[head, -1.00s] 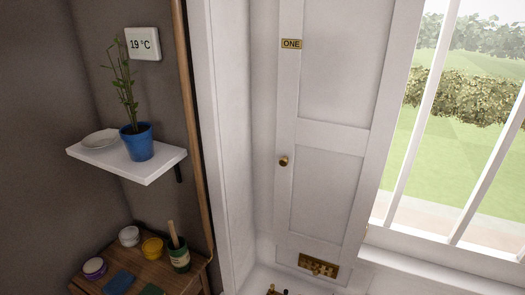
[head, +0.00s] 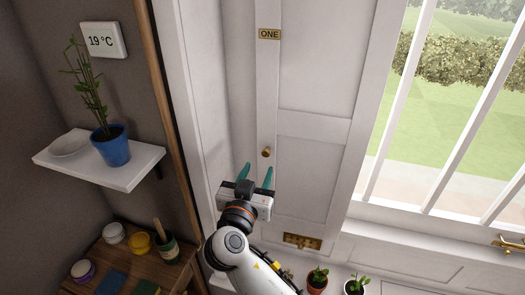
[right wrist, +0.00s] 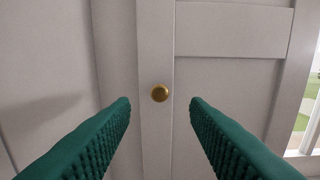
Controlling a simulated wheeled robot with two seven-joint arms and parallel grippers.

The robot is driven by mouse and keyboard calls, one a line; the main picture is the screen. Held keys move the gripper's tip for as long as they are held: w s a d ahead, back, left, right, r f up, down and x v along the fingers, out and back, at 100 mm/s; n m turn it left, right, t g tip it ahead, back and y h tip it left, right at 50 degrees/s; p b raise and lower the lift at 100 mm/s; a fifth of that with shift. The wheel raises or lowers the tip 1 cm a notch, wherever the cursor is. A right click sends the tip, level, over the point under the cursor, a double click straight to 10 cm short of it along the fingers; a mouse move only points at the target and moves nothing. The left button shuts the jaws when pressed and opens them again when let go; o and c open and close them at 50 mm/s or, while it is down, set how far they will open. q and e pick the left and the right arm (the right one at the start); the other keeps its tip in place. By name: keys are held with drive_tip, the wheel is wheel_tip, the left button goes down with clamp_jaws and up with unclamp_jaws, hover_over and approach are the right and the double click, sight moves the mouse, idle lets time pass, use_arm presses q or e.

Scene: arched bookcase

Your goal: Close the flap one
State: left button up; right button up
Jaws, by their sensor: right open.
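Flap one is a white panelled shutter flap (head: 312,150) with a brass plate reading ONE (head: 270,34) near its top. It stands folded out beside the window, next to the white side frame. Its small round brass knob (head: 266,152) sits on the flap's left stile. My right gripper (head: 258,172) is open, its green fingers pointing toward the flap just below the knob in the head view. In the right wrist view the knob (right wrist: 160,93) lies between and beyond the two fingertips, and nothing is between the fingers. My left gripper is not in view.
A white shelf (head: 130,175) with a blue-potted plant (head: 111,147) is on the left wall. A wooden table (head: 185,268) with jars stands below. Small potted plants (head: 317,279) are on the sill, and a brass vent (head: 302,241) is low on the panel.

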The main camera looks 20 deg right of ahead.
sight(265, 154)
drive_tip(key=p+x, duration=0.2)
drive_tip(key=x, duration=0.3)
drive_tip(key=shift+w+d+r, duration=0.1)
drive_tip(key=shift+w, duration=0.15)
drive_tip(key=shift+w+d, duration=0.2)
drive_tip(key=shift+w, duration=0.1)
drive_tip(key=shift+c, duration=0.3)
clamp_jaws()
